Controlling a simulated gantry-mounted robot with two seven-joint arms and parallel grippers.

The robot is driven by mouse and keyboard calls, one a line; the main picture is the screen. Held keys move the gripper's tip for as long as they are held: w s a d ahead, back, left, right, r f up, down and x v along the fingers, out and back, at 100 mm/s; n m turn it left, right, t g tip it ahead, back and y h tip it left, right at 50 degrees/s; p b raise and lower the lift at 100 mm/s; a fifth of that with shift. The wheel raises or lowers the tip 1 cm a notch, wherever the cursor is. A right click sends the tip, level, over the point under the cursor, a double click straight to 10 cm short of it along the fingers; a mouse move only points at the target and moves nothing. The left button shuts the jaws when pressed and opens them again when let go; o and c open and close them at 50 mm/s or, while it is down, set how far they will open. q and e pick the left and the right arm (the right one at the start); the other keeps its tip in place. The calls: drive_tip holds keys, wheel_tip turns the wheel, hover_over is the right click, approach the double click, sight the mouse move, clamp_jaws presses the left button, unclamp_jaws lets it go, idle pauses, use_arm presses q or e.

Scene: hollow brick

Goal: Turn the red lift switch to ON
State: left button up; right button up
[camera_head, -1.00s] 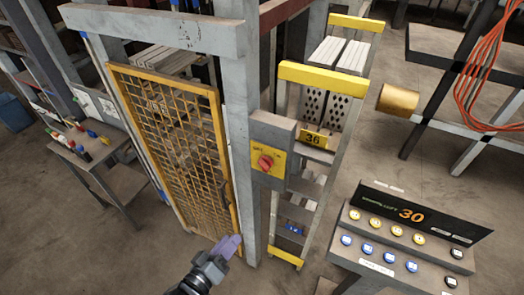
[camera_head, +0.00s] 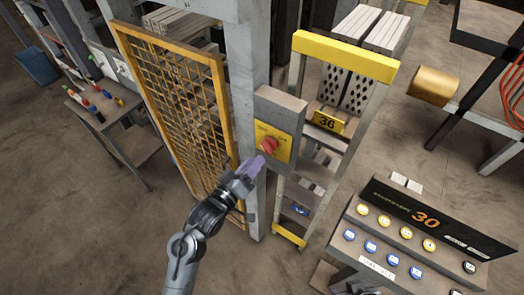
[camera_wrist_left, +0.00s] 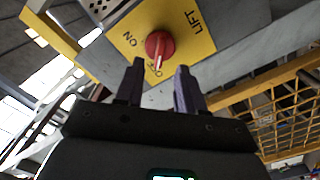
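The red lift switch (camera_head: 269,145) is a round knob on a yellow plate (camera_head: 283,150), on a grey box fixed to the post. In the left wrist view the knob (camera_wrist_left: 159,45) shows whole, with its white mark toward the lower label, which looks like OFF. The ON label (camera_wrist_left: 131,39) is to its left. My left gripper (camera_head: 258,164) is just below and left of the knob in the head view. In the wrist view its two fingers (camera_wrist_left: 159,80) are apart and empty, short of the knob. A dark grey part at the bottom (camera_head: 355,282) may be my right gripper; its fingers are unclear.
A yellow mesh gate (camera_head: 180,110) stands left of the post. A yellow-topped lift frame (camera_head: 345,55) marked 36 stands right of the box. A button console (camera_head: 400,245) showing 30 is at lower right. A small table (camera_head: 125,140) is far left.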

sight(265, 150)
use_arm(q)
drive_tip(key=shift+p+x, duration=0.35)
drive_tip(key=shift+x, duration=2.25)
clamp_jaws()
